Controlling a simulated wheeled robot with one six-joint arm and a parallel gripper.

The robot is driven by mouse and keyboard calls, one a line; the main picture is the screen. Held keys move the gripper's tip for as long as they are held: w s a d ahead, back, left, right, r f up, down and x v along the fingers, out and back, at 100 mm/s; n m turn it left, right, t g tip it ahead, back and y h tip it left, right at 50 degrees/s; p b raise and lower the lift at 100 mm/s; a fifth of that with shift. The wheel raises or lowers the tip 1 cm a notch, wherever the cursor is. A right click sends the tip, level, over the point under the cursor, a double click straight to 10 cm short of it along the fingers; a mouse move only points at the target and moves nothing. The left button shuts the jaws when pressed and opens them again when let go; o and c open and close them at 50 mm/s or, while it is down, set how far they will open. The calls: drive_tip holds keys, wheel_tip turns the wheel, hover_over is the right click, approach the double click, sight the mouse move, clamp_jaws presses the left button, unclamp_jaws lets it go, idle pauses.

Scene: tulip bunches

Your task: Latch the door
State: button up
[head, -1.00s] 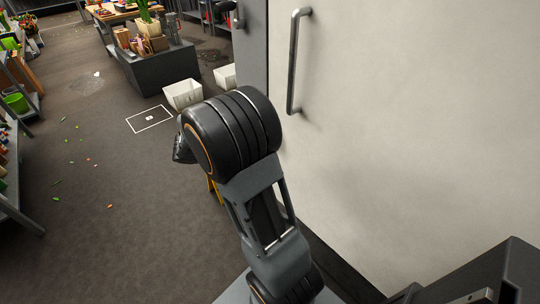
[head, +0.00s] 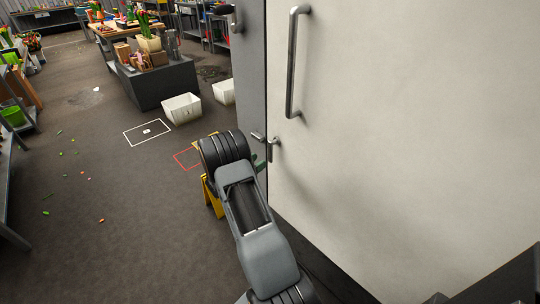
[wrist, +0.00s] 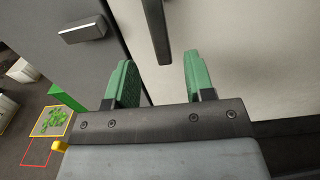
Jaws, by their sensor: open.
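The white door (head: 400,130) fills the right of the head view and appears flush with the grey frame (head: 252,70). It has a long vertical pull handle (head: 293,62). Below that handle, at the door's left edge, a small metal latch lever (head: 273,149) hangs down, beside a short metal piece (head: 258,137) on the frame. My gripper (wrist: 158,72) has green fingers, open and empty. In the wrist view the dark lever (wrist: 157,30) points down at the gap between the fingertips, and the metal block (wrist: 82,31) is left of it. My wrist hides most of the gripper in the head view.
A yellow stand (head: 212,198) is just left of my wrist. Red and white floor markings (head: 147,131), white bins (head: 181,108) and a dark planter block (head: 160,84) lie beyond. The floor at left is open, with scattered bits.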

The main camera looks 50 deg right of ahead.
sight(269, 154)
drive_tip(key=d, duration=0.7)
drive_tip(key=shift+s+d, duration=0.15)
drive_tip(key=shift+s, duration=0.1)
clamp_jaws()
idle(0.3)
